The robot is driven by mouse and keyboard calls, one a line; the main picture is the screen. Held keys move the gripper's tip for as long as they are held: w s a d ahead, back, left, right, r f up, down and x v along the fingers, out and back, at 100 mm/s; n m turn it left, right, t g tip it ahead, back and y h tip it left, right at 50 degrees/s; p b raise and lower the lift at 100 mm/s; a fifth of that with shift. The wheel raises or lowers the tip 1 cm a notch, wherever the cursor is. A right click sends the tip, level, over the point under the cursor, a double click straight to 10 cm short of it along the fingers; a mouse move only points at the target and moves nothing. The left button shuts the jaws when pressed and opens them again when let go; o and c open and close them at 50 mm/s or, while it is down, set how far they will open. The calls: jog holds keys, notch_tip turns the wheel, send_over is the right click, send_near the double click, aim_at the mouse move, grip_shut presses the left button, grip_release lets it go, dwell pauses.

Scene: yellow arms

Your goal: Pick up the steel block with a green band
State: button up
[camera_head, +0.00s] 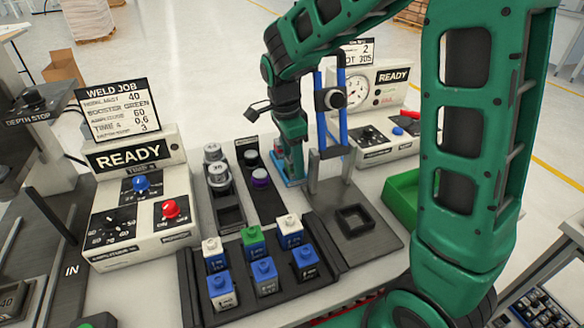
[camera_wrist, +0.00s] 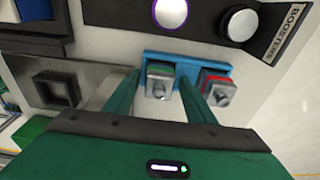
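The steel block with a green band (camera_wrist: 160,80) stands in a blue holder (camera_wrist: 187,62) in the wrist view. A steel block with a red band (camera_wrist: 216,88) stands to its right in the same holder. My gripper (camera_wrist: 160,92) is open, with one finger on each side of the green-banded block and visible space between. Whether either finger touches it cannot be told.
A blue-posted fixture (camera_head: 346,125) stands close to the right of my gripper. A black rack (camera_head: 322,262) of blue, white and green blocks is in front. A dark tray (camera_head: 262,205) with cylinders lies to the left. A green bin (camera_head: 402,198) is at right.

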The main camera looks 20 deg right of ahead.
jog(key=c, duration=1)
grip_shut()
jog(key=shift+r, duration=0.15)
